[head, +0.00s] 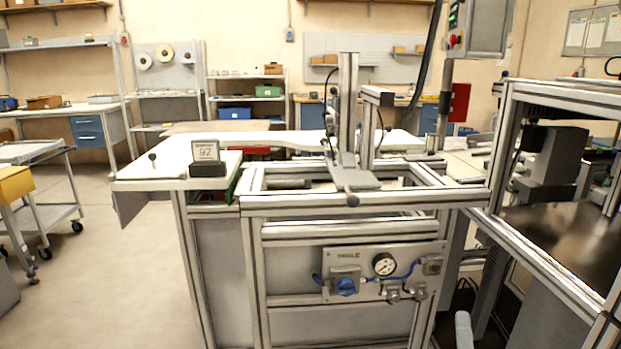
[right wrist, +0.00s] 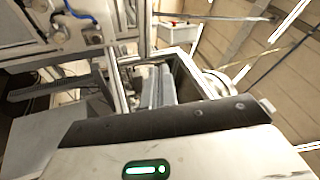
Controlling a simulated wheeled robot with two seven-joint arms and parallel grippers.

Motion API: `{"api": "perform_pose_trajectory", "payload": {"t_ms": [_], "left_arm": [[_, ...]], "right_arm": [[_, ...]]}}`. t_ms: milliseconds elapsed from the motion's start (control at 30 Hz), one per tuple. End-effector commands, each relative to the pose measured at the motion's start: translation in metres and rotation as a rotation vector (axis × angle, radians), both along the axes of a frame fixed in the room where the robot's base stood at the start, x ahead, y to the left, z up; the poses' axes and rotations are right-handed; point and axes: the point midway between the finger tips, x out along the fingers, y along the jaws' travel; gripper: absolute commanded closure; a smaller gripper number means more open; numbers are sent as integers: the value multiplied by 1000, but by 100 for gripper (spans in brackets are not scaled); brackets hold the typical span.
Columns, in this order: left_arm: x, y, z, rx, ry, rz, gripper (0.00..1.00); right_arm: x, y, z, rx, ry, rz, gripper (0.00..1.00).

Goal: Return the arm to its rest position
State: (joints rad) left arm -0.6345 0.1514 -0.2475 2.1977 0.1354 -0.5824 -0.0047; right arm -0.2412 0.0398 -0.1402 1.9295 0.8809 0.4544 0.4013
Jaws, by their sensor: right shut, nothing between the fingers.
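My right gripper shows in the right wrist view (right wrist: 158,88). Its pale grey fingers are together with nothing between them, beyond the dark edge of its white housing. In the head view only a pale rounded part shows low at the bottom edge, right of centre, in front of the machine frame (head: 345,205); its fingertips cannot be made out there. My left gripper is not in view.
The aluminium frame carries a panel with a gauge (head: 384,264) and blue knob. A white worktop (head: 150,180) with a small display (head: 206,152) is left of it. Another framed machine (head: 545,220) stands close on the right. Open floor (head: 95,290) lies at left, beside a cart (head: 40,150).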

Motion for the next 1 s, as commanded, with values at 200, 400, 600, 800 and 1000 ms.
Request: {"api": "perform_pose_trajectory", "payload": {"t_ms": [200, 400, 600, 800, 1000], "left_arm": [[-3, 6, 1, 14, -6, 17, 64], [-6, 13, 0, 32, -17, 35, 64], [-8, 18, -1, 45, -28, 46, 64], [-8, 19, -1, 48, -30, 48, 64], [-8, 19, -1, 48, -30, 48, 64]], "right_arm": [[-28, 54, -44, -417, 245, 170, 100], [-86, 92, -115, -918, 543, 379, 100], [-142, 93, -166, -1278, 760, 529, 100], [-153, 91, -175, -1346, 803, 558, 100], [-152, 91, -175, -1342, 801, 557, 100]]}}
